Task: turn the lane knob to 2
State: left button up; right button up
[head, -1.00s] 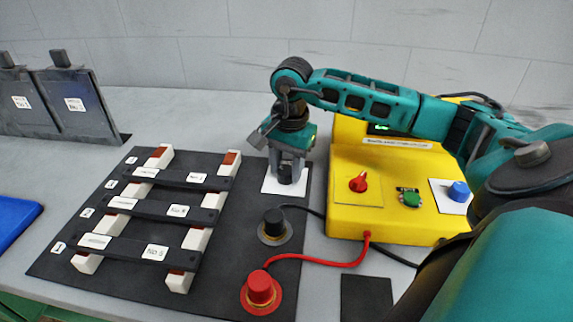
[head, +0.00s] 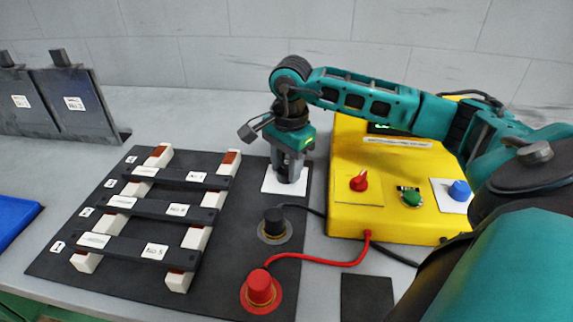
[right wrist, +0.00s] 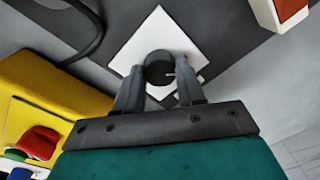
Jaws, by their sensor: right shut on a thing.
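The lane knob is a round black knob (right wrist: 159,68) with a light pointer mark, on a white plate (right wrist: 145,38). In the head view the white plate (head: 270,184) lies at the back right of the dark mat, and the gripper mostly hides the knob. My right gripper (head: 289,178) points straight down over the plate. In the right wrist view its two fingers (right wrist: 160,85) are shut on the knob, one on each side. Which number the pointer faces cannot be read. My left gripper is not in view.
A yellow control box (head: 385,215) with a red knob (head: 359,181), green button and blue button stands to the right. A black plug (head: 273,223) and a red plug (head: 260,288) sit in front. Dark bars (head: 165,208) on white and brown blocks lie left.

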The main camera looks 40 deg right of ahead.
jog(key=shift+m, duration=2.3)
jog(key=o, duration=1)
jog(key=shift+o, duration=0.2)
jog(key=shift+r, duration=0.1)
notch_tip(320, 180, up, 13)
jog(key=p, duration=0.1)
jog(key=shift+s, duration=0.35)
jog(key=shift+a+f, duration=0.15)
jog(key=shift+f, duration=0.05)
